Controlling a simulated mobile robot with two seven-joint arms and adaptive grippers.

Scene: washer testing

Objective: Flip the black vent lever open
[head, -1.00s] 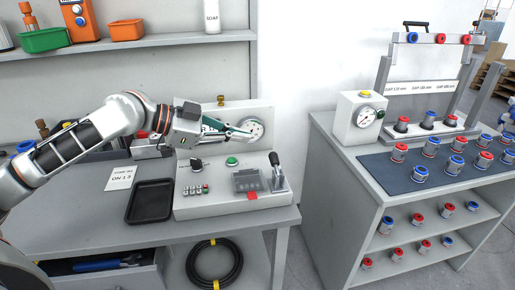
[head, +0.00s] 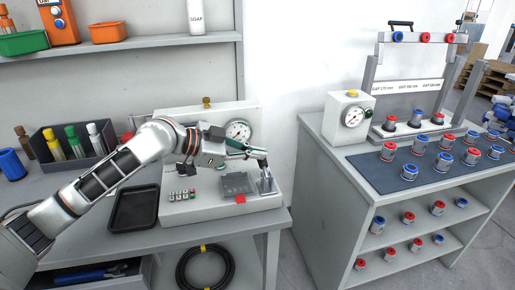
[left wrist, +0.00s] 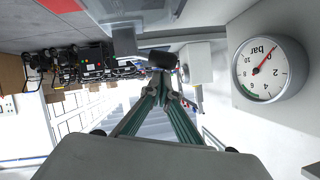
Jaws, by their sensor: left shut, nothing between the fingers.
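The black vent lever (head: 264,161) stands at the right end of the grey test panel (head: 215,213), above a metal bracket (head: 265,182). My left gripper (head: 257,154) reaches in from the left with its green fingers shut and empty, their tips at the lever's upper part. In the left wrist view the shut fingertips (left wrist: 163,88) point at the lever's black end (left wrist: 162,60). I cannot tell whether they touch it. The fingers and wrist partly hide the lever and the panel's upper face. My right gripper is not in view.
A round pressure gauge (head: 237,131) rises behind the gripper and shows large in the left wrist view (left wrist: 262,70). A black tray (head: 133,209) lies left of the panel. A second bench (head: 335,135) with several red and blue fittings stands to the right.

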